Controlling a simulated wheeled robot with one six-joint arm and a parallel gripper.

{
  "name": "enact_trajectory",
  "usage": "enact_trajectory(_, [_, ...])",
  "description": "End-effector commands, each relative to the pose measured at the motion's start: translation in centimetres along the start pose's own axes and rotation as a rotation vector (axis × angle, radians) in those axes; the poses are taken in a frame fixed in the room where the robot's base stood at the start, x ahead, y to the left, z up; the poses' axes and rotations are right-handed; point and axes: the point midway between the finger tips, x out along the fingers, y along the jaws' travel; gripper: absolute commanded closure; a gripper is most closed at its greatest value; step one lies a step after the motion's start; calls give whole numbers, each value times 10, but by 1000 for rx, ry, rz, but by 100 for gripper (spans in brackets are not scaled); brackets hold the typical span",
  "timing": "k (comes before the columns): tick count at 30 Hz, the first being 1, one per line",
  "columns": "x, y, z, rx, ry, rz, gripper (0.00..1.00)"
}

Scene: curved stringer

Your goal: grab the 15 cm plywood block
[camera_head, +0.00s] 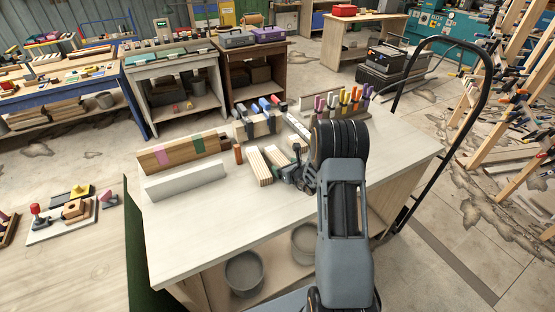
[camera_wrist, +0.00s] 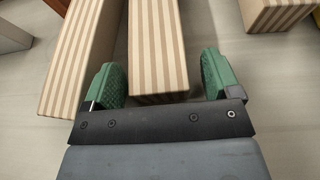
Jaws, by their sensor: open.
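Several striped plywood blocks lie on the pale workbench (camera_head: 215,225). In the wrist view, a middle plywood block (camera_wrist: 158,45) has its near end between the two green finger pads of my gripper (camera_wrist: 159,80). The jaws are open, with a visible gap on the right side of that block. A longer-looking plywood block (camera_wrist: 82,52) lies to the left, close to the left finger. Another plywood block (camera_wrist: 277,12) is at the upper right. In the head view, my gripper (camera_head: 296,178) is low over the bench beside the plywood blocks (camera_head: 259,168). I cannot tell which one is 15 cm.
A white board (camera_head: 186,182) and a wooden board with coloured bands (camera_head: 170,155) stand at the bench's left. Clamps (camera_head: 268,106) and a rack of coloured-handled tools (camera_head: 343,102) stand at the back. The bench's front left is clear.

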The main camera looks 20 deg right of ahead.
Motion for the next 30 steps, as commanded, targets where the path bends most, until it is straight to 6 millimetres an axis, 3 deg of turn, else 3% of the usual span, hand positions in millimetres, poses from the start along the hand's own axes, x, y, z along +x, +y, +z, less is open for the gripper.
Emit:
enact_trajectory(2, [0, 0, 0, 0, 0, 0, 19])
enact_trajectory(19, [0, 0, 0, 0, 0, 0, 74])
enact_trajectory(30, [-4, 0, 10, -1, -5, 0, 75])
